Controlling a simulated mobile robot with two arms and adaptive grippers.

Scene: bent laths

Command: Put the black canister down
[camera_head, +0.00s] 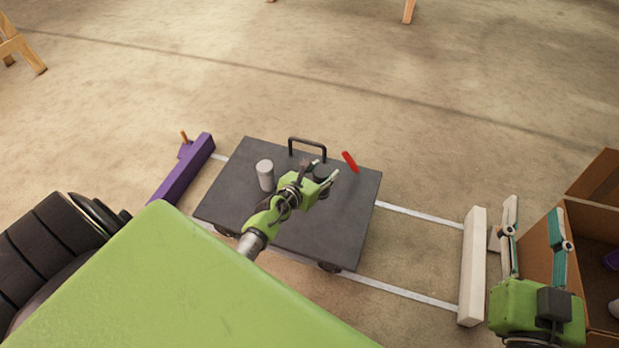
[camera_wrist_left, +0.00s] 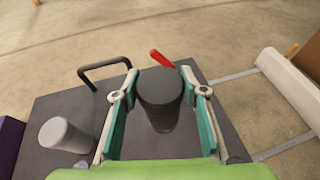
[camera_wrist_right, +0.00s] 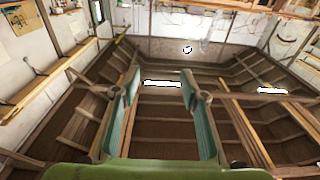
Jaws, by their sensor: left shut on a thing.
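The black canister (camera_wrist_left: 160,96) is between the fingers of my left gripper (camera_wrist_left: 160,103), which is shut on it. It is upright over the dark cart top (camera_head: 228,195); I cannot tell whether its base touches the surface. In the head view the canister (camera_head: 322,172) is partly hidden by my left gripper (camera_head: 318,177). My right gripper (camera_head: 536,222) is open and empty, raised beside the brown box at the right. Its spread fingers also show in the right wrist view (camera_wrist_right: 158,110).
A grey canister (camera_head: 265,175) stands on the cart, left of my left gripper. A red stick (camera_head: 350,161) and a black handle (camera_head: 308,143) are at the far edge. A purple beam (camera_head: 182,172) and a white beam (camera_head: 472,266) flank the cart. An open brown box (camera_head: 570,252) is at right.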

